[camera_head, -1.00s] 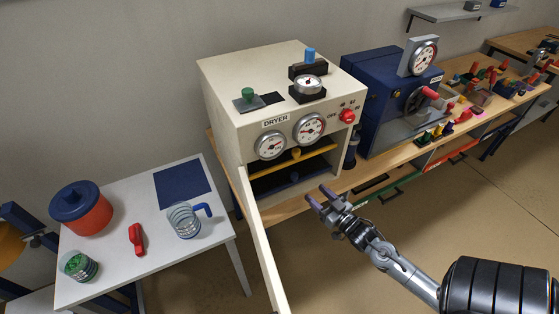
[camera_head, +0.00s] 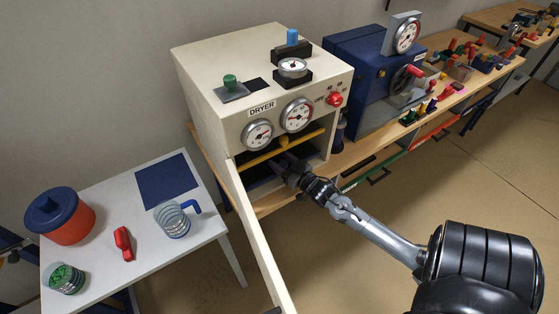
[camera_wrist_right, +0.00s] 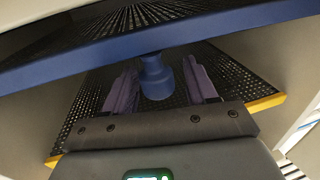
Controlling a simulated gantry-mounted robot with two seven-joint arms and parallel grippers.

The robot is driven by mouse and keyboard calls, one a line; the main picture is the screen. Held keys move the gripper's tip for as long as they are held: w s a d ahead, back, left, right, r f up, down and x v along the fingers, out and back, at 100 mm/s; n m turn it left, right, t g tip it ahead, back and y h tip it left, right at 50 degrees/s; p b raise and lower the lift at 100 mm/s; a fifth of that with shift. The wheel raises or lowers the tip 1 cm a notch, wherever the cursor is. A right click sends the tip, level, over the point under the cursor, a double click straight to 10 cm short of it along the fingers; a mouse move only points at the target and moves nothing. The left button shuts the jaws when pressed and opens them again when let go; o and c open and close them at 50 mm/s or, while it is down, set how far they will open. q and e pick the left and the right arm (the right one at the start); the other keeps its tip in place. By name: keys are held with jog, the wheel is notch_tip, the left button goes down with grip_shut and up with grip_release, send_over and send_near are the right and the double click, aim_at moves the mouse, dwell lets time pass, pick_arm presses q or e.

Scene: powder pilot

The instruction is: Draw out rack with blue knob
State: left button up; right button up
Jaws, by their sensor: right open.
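The cream dryer (camera_head: 236,108) stands with its door (camera_head: 258,238) swung open. Inside, the yellow-edged rack (camera_head: 262,155) with its yellow knob (camera_head: 284,142) lies above the blue-edged rack, which my gripper partly hides. In the right wrist view the blue rack's front edge (camera_wrist_right: 235,30) crosses the picture, and its blue knob (camera_wrist_right: 156,80) sits between my two purple fingers. My right gripper (camera_head: 284,164) is open at the dryer's mouth, a finger on each side of the knob; I cannot tell whether either touches it. My left gripper is out of view.
The yellow-edged mesh rack (camera_wrist_right: 265,103) shows close behind the fingers in the wrist view. The open door stands left of my right arm. A white table (camera_head: 190,237) at left holds a red pot (camera_head: 68,222), a glass jug (camera_head: 172,220) and a red object (camera_head: 123,243). Open floor lies in front.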

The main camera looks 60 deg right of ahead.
jog(key=shift+w+d, duration=0.15)
jog(key=shift+w, duration=0.35)
grip_shut()
